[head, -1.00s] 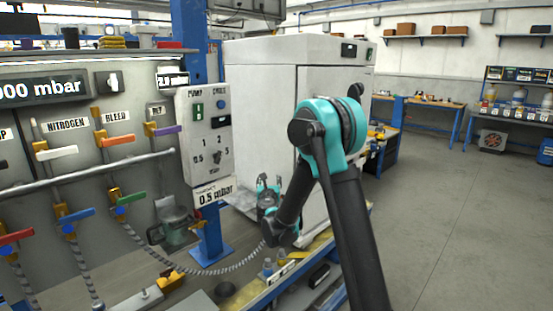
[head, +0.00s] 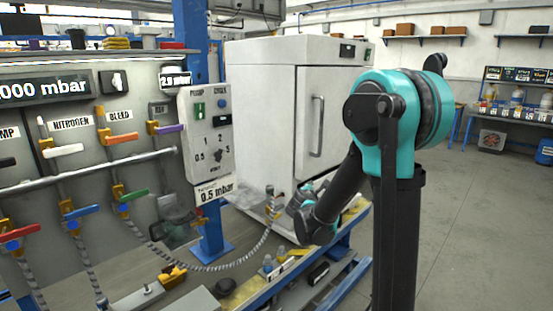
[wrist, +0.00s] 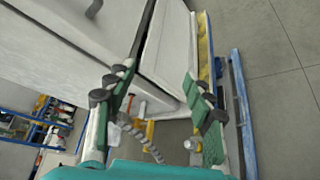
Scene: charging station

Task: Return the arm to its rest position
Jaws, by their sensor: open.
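My arm stands at the right of the head view, folded at a large teal joint. My gripper (head: 318,187) is a small teal shape beside the front of the white cabinet (head: 262,100), mostly hidden behind my dark wrist link. In the wrist view my gripper (wrist: 160,88) has its two teal-and-black fingers wide apart, with nothing held between them. The white cabinet (wrist: 165,50) and a grey corrugated hose (wrist: 148,143) show in the gap beyond the fingers.
A valve panel (head: 90,165) with coloured handles and a pump control box (head: 208,135) stand at the left. The hose (head: 225,264) rises to a fitting (head: 270,200) by the cabinet. A blue-framed bench edge (head: 262,297) runs below my wrist. Open floor (head: 480,230) lies at the right.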

